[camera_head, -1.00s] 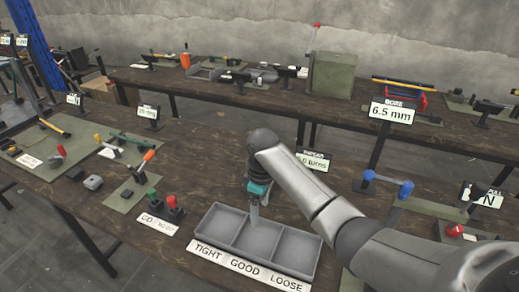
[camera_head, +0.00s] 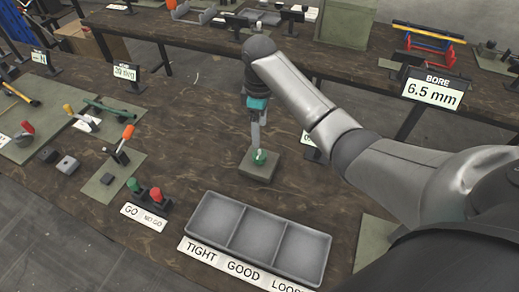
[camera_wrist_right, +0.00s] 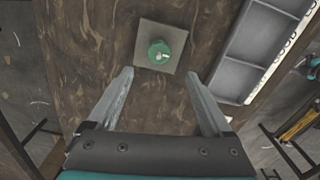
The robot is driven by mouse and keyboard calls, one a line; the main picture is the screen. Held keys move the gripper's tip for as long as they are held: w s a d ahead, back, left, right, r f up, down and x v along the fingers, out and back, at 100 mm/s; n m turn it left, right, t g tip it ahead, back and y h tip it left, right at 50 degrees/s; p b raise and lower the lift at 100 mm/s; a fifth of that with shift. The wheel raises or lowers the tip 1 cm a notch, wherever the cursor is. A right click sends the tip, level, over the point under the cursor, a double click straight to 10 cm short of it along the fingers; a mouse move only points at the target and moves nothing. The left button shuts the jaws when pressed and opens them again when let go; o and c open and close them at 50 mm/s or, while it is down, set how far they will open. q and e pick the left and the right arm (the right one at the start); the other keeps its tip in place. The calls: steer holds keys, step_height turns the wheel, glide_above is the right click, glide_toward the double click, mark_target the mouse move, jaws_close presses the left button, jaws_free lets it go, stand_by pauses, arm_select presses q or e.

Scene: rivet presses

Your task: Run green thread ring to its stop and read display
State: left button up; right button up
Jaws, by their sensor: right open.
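The green thread ring (camera_head: 259,157) sits on a square olive base plate (camera_head: 257,171) on the bench, behind the three-part tray. It also shows in the right wrist view (camera_wrist_right: 159,52), round with a small pale piece in its middle. My right gripper (camera_head: 259,146) points down at the ring; in the wrist view its two fingers (camera_wrist_right: 158,74) are spread, with nothing between the tips and the ring just beyond them. A display (camera_head: 309,142) behind my right arm shows only its edge, so its reading is hidden. My left gripper is out of view.
A grey tray (camera_head: 249,208) labelled TIGHT, GOOD, LOOSE stands in front of the ring. A GO/NO GO stand with green and red knobs (camera_head: 156,195) is left of it. A BORE display (camera_head: 433,88) reads 6.5 mm.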

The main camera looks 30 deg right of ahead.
mark_target(260, 154)
step_height(260, 154, down, 10)
steer(key=shift+w+r+b, duration=0.1)
steer(key=shift+r+b, duration=0.1)
steer(key=shift+b, duration=0.65)
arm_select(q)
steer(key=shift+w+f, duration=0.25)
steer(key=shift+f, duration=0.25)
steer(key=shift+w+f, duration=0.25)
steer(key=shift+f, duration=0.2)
arm_select(e)
steer(key=shift+f, duration=0.35)
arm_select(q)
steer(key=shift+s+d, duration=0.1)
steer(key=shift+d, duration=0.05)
arm_select(e)
steer(key=shift+d, duration=0.1)
jaws_close()
